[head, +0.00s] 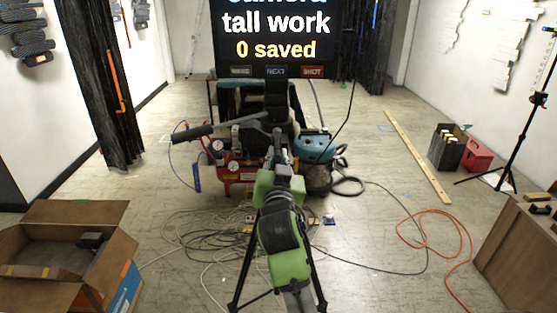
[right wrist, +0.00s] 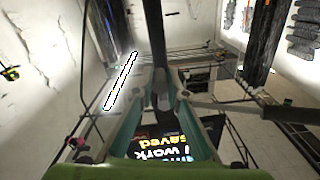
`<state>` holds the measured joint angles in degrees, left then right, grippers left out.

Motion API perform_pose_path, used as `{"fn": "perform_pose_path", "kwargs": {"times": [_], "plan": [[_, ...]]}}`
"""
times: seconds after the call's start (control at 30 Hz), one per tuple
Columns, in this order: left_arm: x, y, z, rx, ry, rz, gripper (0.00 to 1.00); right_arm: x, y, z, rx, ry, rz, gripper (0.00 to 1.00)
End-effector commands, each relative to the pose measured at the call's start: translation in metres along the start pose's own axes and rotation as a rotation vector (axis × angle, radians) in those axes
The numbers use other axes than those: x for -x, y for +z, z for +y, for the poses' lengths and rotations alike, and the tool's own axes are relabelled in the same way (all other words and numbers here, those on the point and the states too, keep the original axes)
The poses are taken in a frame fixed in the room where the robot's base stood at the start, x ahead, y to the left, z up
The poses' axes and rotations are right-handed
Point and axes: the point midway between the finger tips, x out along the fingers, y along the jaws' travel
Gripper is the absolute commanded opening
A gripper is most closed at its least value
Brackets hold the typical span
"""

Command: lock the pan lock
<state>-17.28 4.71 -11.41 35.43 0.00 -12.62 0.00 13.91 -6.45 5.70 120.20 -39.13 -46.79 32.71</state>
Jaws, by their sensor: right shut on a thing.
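The tripod head (head: 268,116) stands mid-view, with its pan handle (head: 192,132) sticking out to the left and ending in a dark grip. My right gripper (head: 279,140) reaches up to it from below on a green arm, at the near side of the head. In the right wrist view its two teal fingers close together at the tips (right wrist: 162,92) on a small grey part, which I take as the pan lock (right wrist: 162,76). The fingers cover most of it, so its turn angle cannot be told. My left gripper is not in view.
A screen (head: 270,50) reading "tall work 0 saved" stands behind the tripod. A red compressor (head: 235,170) and a teal machine (head: 315,146) sit beyond it. Cables and an orange hose (head: 440,213) cross the floor. A cardboard box (head: 110,240) stands left, a wooden cabinet (head: 510,255) right.

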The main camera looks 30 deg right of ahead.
Motion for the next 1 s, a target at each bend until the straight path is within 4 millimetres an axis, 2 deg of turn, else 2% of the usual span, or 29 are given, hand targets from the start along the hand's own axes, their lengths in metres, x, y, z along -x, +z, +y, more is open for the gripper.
{"fn": "perform_pose_path", "kwargs": {"times": [0.17, 0.2, 0.23, 0.27, 0.57, 0.67, 0.77, 1.0], "plan": [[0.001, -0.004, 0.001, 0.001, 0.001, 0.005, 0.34, 0.000, 0.000, -0.001, -0.002, -0.003, -0.001, 0.00], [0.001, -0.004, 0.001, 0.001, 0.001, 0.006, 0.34, 0.000, 0.000, -0.001, -0.001, -0.003, 0.000, 0.21], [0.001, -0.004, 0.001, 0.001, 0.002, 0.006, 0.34, 0.000, 0.000, -0.001, -0.001, -0.003, 0.000, 0.29], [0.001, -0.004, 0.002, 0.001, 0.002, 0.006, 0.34, 0.000, 0.000, -0.001, -0.001, -0.003, 0.000, 0.30], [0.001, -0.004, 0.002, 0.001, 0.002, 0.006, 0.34, 0.000, -0.001, -0.001, 0.000, -0.003, 0.000, 0.30], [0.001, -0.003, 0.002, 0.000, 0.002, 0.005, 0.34, 0.000, -0.007, -0.003, -0.001, -0.003, 0.002, 0.30], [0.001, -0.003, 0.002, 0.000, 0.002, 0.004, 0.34, -0.001, -0.020, -0.005, -0.003, -0.003, 0.004, 0.30], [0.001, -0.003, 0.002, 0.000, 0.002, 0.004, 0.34, -0.001, -0.067, -0.016, -0.005, -0.004, 0.004, 0.30]]}}
